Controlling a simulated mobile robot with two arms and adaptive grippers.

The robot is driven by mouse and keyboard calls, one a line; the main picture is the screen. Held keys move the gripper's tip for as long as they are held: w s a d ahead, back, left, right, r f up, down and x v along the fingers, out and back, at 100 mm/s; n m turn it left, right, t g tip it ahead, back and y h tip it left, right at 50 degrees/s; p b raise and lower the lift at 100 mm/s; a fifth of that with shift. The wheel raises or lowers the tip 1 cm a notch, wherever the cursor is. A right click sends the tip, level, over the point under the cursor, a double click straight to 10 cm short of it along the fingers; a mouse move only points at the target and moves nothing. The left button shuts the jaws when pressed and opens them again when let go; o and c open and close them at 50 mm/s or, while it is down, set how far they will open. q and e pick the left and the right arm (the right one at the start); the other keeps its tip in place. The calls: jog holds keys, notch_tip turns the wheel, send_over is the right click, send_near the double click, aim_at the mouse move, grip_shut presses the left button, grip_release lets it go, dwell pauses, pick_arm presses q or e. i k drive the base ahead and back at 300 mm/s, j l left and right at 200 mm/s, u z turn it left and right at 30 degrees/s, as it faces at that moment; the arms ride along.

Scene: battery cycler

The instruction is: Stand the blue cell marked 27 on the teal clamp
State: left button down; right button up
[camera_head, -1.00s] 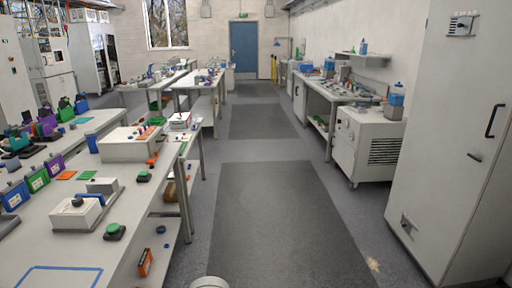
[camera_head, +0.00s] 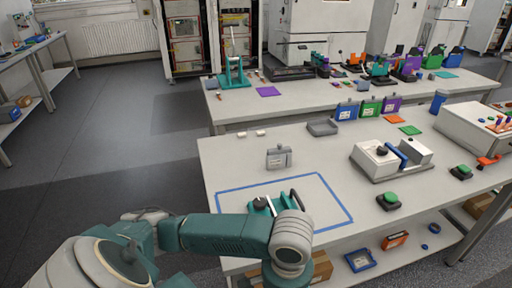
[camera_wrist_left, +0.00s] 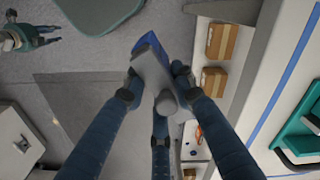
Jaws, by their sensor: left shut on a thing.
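In the left wrist view my left gripper (camera_wrist_left: 160,92) is shut on a blue cell (camera_wrist_left: 149,45) with a grey top and a round grey post. No number on it can be read. The head view hides this gripper behind my arm. The teal clamp (camera_head: 262,206) sits on the near bench inside a blue taped outline, partly hidden by my arm. The clamp (camera_wrist_left: 302,128) also shows at the right edge of the wrist view, apart from the held cell. My right gripper (camera_wrist_left: 46,36) is small at the upper left there, its fingers apart and empty.
Blue (camera_head: 346,112), green (camera_head: 370,108) and purple (camera_head: 391,104) cells stand in a row on the near bench (camera_head: 235,160). A grey cell (camera_head: 279,158) stands just behind the tape. A grey-white device (camera_head: 376,160) and a green button (camera_head: 389,199) lie to the right.

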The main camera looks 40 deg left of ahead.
aim_at(279, 211)
jog(key=i+l+u, duration=0.15)
jog(key=u, duration=0.3)
jog(key=i+l+u, duration=0.15)
jog(key=l+u, duration=0.15)
jog(key=u, duration=0.15)
jog(key=i+l+u, duration=0.1)
jog(key=l+u, duration=0.15)
jog(key=u, duration=0.2)
jog(key=l+u, duration=0.3)
jog(key=u, duration=0.15)
jog(key=i+l, duration=0.05)
